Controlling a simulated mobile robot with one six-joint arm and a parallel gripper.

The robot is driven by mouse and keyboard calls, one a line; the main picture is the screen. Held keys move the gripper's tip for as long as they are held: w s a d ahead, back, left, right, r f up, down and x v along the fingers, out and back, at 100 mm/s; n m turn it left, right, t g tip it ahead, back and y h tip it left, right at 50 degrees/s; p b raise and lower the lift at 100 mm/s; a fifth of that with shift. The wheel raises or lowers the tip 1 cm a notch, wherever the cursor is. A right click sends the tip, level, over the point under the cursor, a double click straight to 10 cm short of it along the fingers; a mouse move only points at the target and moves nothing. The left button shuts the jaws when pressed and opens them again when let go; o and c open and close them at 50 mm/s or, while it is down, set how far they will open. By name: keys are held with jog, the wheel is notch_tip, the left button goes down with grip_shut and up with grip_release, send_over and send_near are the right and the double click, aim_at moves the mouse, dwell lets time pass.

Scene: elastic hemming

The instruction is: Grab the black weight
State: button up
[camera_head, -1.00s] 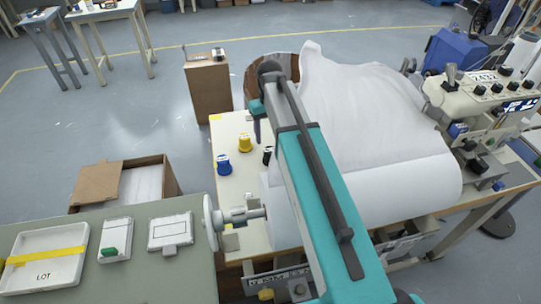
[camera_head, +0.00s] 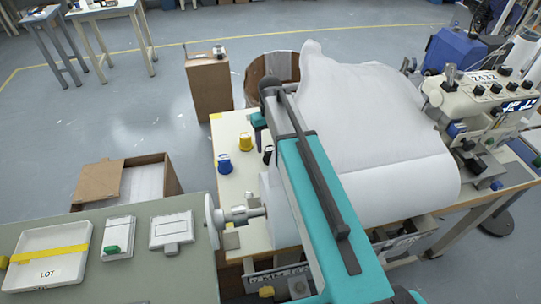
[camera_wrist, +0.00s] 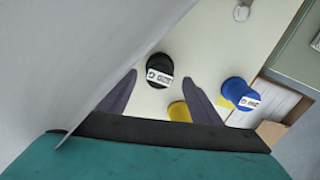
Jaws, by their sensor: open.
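The black weight (camera_wrist: 157,71) is a short cylinder with a white label, standing on the pale tabletop. In the wrist view it shows between and just past the tips of my gripper (camera_wrist: 160,77). The two dark fingers are apart and hold nothing. I cannot tell whether the tips are level with the weight or above it. In the head view only a sliver of the black weight (camera_head: 267,156) shows beside my arm, and my fingers are mostly hidden.
A yellow weight (camera_head: 245,142) and a blue weight (camera_head: 224,164) stand close by on the table. In the wrist view the yellow one (camera_wrist: 180,112) is partly behind the right finger. White fabric (camera_head: 370,120) fills the table's right side. An open carton (camera_head: 172,187) lies left.

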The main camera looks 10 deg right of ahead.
aim_at(270, 149)
jog(key=shift+f, duration=0.1)
jog(key=shift+f+p, duration=1.25)
jog(key=shift+f, duration=1.25)
jog(key=c, duration=1.4)
jog(key=shift+r, duration=0.2)
jog(key=shift+r+b, duration=1.55)
jog(key=shift+r, duration=3.3)
